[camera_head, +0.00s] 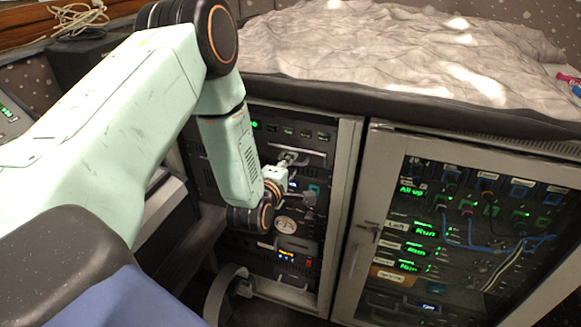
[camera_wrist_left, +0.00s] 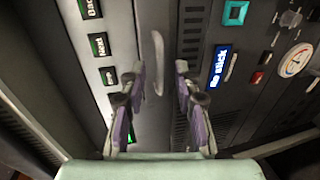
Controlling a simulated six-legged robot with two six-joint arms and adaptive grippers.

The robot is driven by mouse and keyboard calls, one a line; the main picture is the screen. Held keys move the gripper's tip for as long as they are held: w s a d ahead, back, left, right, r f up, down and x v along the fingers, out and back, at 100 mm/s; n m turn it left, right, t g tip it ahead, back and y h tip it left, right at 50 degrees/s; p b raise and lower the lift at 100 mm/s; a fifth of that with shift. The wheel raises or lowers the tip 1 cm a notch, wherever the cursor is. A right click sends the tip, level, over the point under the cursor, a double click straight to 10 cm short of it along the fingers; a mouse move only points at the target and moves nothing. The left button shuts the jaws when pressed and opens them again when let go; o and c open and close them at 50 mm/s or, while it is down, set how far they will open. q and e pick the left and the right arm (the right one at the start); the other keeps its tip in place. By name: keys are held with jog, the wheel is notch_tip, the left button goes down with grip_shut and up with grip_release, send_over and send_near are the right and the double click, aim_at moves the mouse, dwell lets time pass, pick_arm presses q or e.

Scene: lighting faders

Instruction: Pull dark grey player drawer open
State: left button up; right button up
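The dark grey player (camera_head: 312,172) is in the rack behind the left cabinet frame, partly hidden by my left arm. In the left wrist view, a slim light handle (camera_wrist_left: 158,62) stands on a dark grey front (camera_wrist_left: 149,20). A blue "No stick" display (camera_wrist_left: 219,66) and a teal button (camera_wrist_left: 236,13) are to its right. My left gripper (camera_head: 298,178) is at the rack front. In the left wrist view its two fingers (camera_wrist_left: 160,72) are apart, one on each side of the handle, with visible gaps. Contact cannot be told. My right gripper is not in view.
A glazed cabinet door (camera_head: 352,235) with lit equipment behind it stands to the right. Buttons with green labels (camera_wrist_left: 100,45) lie left of the handle. A round gauge (camera_head: 286,225) sits below the gripper. A crumpled grey cover (camera_head: 370,50) lies on top.

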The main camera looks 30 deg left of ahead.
pick_arm(q)
jog(key=shift+w+a+f, duration=0.15)
jog(key=shift+w+a, duration=0.05)
jog(key=shift+w, duration=0.3)
grip_shut()
dwell(0.5)
